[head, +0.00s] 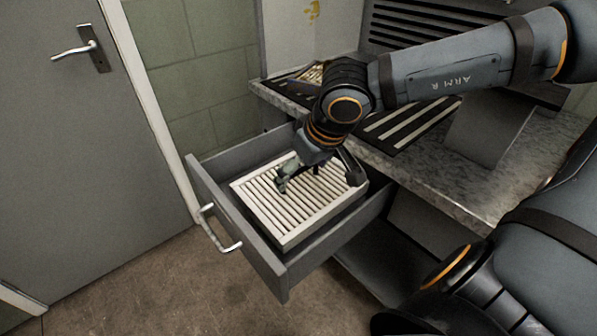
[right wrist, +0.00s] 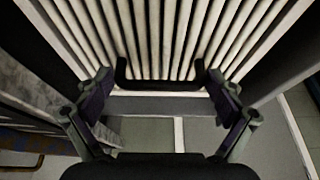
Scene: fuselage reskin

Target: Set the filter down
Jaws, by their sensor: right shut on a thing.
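The filter (head: 262,205) is a pale, ribbed rectangular panel with a light frame. It is inside the open grey drawer (head: 266,262), with its top near the height of the drawer walls. I cannot tell whether it touches the drawer floor. My right gripper (head: 318,174) is over the filter, pointing down. In the right wrist view the two fingers (right wrist: 160,82) are at either end of a black handle (right wrist: 160,84) at the filter's edge, and they are shut on it. My left gripper is not in view.
A speckled grey worktop (head: 440,180) with a dark striped panel (head: 405,125) stands behind and right of the drawer. A closed grey door (head: 85,150) with a lever handle is at the left. The floor (head: 150,270) in front is clear.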

